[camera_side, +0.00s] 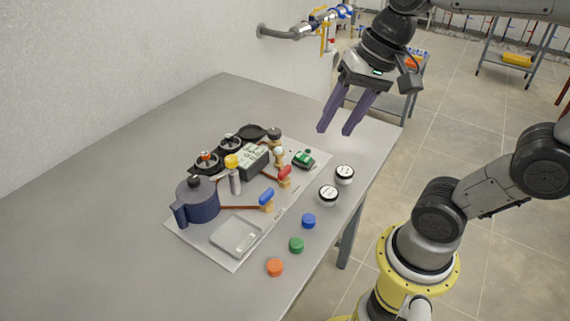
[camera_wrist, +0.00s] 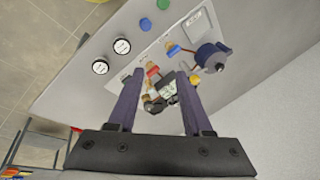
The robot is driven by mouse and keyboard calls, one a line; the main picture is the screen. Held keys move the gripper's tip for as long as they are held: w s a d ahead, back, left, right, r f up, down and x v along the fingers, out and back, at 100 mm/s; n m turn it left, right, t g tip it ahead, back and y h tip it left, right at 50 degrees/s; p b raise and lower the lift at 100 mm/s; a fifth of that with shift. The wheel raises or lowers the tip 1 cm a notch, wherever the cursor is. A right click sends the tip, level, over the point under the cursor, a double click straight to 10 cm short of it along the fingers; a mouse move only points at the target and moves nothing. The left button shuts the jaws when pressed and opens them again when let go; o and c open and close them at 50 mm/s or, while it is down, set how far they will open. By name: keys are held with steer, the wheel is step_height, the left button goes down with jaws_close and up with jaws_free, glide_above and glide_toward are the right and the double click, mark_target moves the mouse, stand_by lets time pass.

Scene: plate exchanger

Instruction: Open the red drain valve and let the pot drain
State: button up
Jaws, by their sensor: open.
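The red drain valve (camera_side: 285,173) is a red handle on a brass body, on the light board at the middle of the table. It also shows in the wrist view (camera_wrist: 153,71), near my left finger. A dark blue pot (camera_side: 197,200) with a lid and side handle stands at the board's left. A blue-handled valve (camera_side: 267,196) sits on a copper pipe beside the pot. My gripper (camera_side: 336,131) hangs open and empty above the table's far right part, up and right of the red valve and apart from it. The pot's contents are hidden.
A grey box with a label (camera_side: 254,160), black round parts (camera_side: 206,162) and a yellow-topped cylinder (camera_side: 232,163) crowd the board. White-lidded jars (camera_side: 328,194) and blue, green and orange caps (camera_side: 275,267) line the right edge. A shallow tray (camera_side: 236,235) lies in front. The table's left is bare.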

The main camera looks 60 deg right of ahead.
mark_target(284, 170)
steer(key=w+d+f+m+g+y, duration=0.1)
steer(key=w+d+m+g+y, duration=0.2)
steer(key=w+m, duration=0.55)
steer(key=w+d+f+m, duration=0.1)
steer(key=w+d+f, duration=0.5)
steer(key=d+f, duration=0.1)
steer(key=shift+g, duration=0.4)
steer(key=x, duration=1.3)
steer(key=shift+s+a+f, duration=0.1)
steer(key=shift+a+f, duration=0.05)
steer(key=shift+a, duration=0.05)
jaws_close()
